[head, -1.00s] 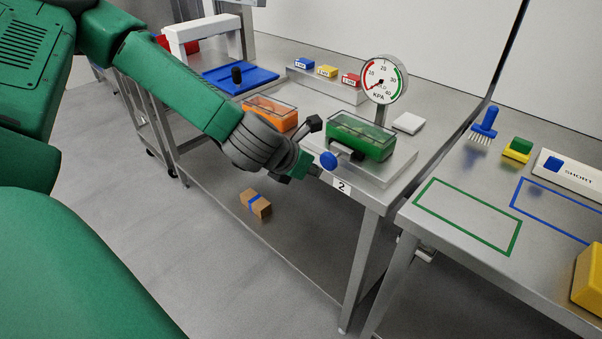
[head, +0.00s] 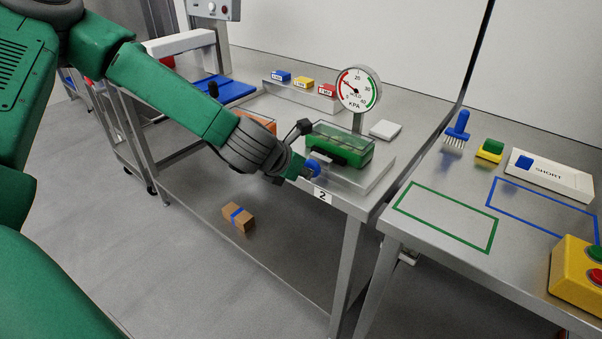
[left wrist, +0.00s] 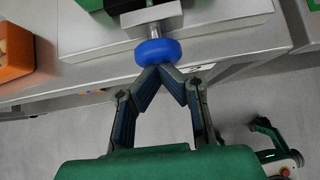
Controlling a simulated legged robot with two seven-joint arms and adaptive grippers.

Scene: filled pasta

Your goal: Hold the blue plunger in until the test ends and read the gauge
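The blue plunger (head: 313,168) is a round knob on the front of the station marked 2, below the clear-lidded green tray (head: 338,147). In the left wrist view the blue knob (left wrist: 158,52) sits on a short metal shaft from a grey block. My left gripper (left wrist: 164,68) is shut, its two fingertips together and against the front of the knob, not around it. In the head view the left gripper (head: 300,168) meets the knob from the left. The round KPA gauge (head: 357,90) stands behind the tray; its needle points to the upper left, too small to read exactly. My right gripper is not in view.
An orange tray (head: 258,124) is left of the station, partly behind my arm. A white pad (head: 385,130) lies right of the gauge. The right table holds a blue brush (head: 457,130), a SHORT label block (head: 549,175) and a yellow button box (head: 577,272). Its green outlined area (head: 445,218) is empty.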

